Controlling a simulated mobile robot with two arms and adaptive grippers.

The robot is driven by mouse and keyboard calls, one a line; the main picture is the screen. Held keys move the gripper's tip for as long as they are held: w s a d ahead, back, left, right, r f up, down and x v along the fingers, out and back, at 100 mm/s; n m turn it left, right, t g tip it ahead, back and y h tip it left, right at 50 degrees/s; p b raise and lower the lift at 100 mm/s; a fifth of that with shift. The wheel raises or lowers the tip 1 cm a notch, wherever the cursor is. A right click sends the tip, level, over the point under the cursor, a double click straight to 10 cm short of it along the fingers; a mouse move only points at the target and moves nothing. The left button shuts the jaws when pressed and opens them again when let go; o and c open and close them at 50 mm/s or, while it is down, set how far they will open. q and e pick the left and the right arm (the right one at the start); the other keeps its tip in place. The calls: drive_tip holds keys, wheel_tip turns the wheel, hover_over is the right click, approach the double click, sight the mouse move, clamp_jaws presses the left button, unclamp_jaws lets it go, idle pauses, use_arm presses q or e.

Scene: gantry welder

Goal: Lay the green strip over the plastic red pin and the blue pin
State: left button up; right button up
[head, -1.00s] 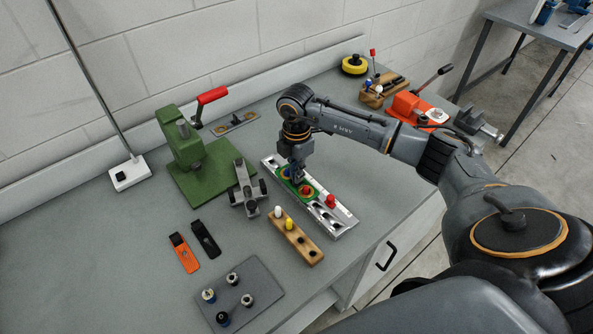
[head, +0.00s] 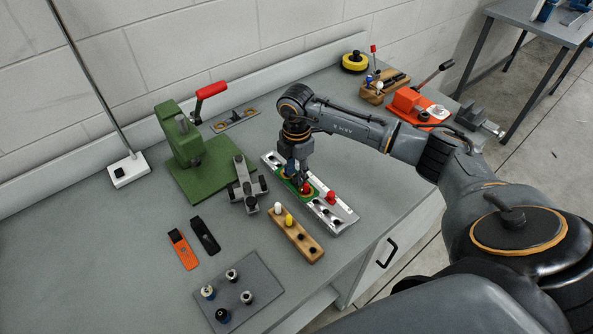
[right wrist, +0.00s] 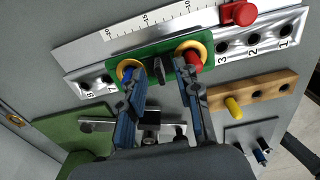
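The green strip (right wrist: 160,64) has a yellow-rimmed hole at each end and lies along the silver numbered rail (head: 341,221). In the right wrist view, the blue pin (right wrist: 128,74) shows in the left hole and a red pin (right wrist: 194,58) in the right hole. The red pin also shows in the head view (head: 306,188). I cannot tell how far down the strip sits. My right gripper (right wrist: 160,72) is over the strip's middle, its fingers apart with green showing between them; it hides part of the strip in the head view. My left gripper is not in view.
Another red piece (head: 331,197) stands on the rail. A wooden block (head: 300,240) with white and yellow pins is in front. A grey clamp (head: 247,190) and a green press (head: 205,165) stand left of the rail. A grey plate (head: 245,285) holds several small pegs.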

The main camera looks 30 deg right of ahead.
drive_tip(key=shift+r, duration=0.1)
wheel_tip(320, 180, up, 12)
idle(0.4)
